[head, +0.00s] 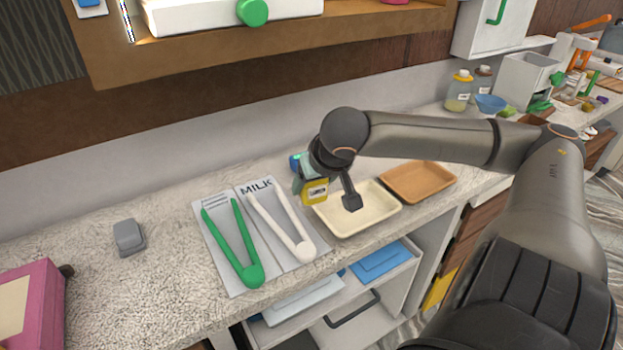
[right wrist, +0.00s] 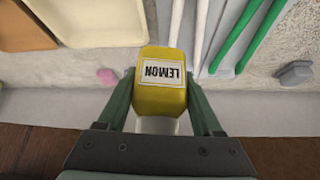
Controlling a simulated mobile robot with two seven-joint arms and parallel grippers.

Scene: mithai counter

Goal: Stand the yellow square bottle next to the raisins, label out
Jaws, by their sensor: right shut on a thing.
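The yellow square bottle (head: 315,191) is in my right gripper (head: 307,183), above the counter at the back left corner of the cream tray (head: 373,225). In the right wrist view the gripper (right wrist: 160,88) has a finger on each side of the bottle (right wrist: 160,99). Its white label reads LEMON, upside down in that view, and faces the camera. In the head view part of the label shows toward the counter's front. I cannot tell whether the base touches the counter. I cannot make out the raisins. My left gripper is not in view.
White tongs (head: 281,227) and green tongs (head: 231,243) lie on mats left of the tray. A brown tray (head: 418,182) is to the right. A small pink thing (right wrist: 107,75) lies near the wall. A grey block (head: 128,237) stands left, with bare counter around it.

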